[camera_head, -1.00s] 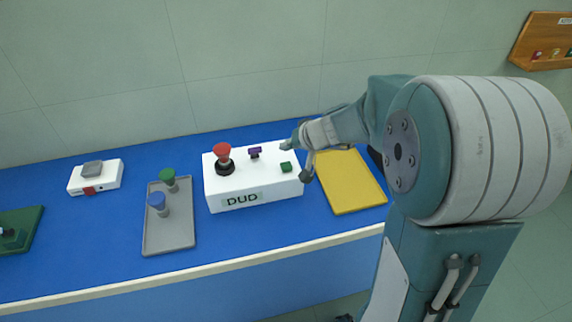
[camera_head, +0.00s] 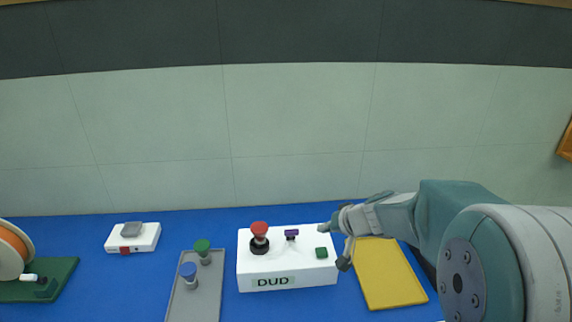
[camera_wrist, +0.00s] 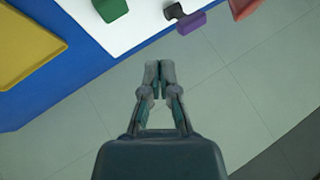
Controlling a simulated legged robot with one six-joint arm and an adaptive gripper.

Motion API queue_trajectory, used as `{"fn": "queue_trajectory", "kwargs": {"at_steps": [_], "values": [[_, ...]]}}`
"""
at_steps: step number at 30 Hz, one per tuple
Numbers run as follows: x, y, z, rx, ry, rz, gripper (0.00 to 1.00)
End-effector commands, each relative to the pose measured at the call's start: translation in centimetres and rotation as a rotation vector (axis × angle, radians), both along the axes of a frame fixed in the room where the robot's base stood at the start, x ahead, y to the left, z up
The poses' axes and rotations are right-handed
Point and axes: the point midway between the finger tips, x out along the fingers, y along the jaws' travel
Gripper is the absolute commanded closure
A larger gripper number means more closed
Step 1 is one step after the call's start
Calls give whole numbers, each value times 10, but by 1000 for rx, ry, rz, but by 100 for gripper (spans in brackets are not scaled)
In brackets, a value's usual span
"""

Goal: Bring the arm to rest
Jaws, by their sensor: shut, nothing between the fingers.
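My arm (camera_head: 440,215) reaches in from the right in the head view. My gripper (camera_head: 341,240) is by the right end of the white box marked DUD (camera_head: 305,273); whether it touches the box cannot be told. In the wrist view my gripper (camera_wrist: 160,68) has its fingertips together with nothing between them. The box carries a red mushroom-shaped knob (camera_head: 259,230), a small purple part (camera_head: 292,234) and a green button (camera_head: 321,253). In the wrist view the box's white top (camera_wrist: 140,22) lies beyond the fingertips, with floor tiles behind them.
The blue bench (camera_head: 120,285) also holds a yellow tray (camera_head: 392,280) right of the box, a grey tray (camera_head: 205,300) with blue and green knobs, a small white device (camera_head: 145,240), and a green board (camera_head: 62,272) with an orange spool (camera_head: 12,250). A wall stands behind.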

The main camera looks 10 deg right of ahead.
Motion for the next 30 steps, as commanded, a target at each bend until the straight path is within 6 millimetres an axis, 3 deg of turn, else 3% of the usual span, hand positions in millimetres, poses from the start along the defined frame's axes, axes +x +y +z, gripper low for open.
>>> {"fn": "queue_trajectory", "kwargs": {"at_steps": [5,14,24,30], "values": [[-35,18,27,-40,11,58,100],[-137,37,64,-201,83,140,100],[-239,17,75,-443,127,81,100],[-265,2,74,-523,126,27,100]]}}
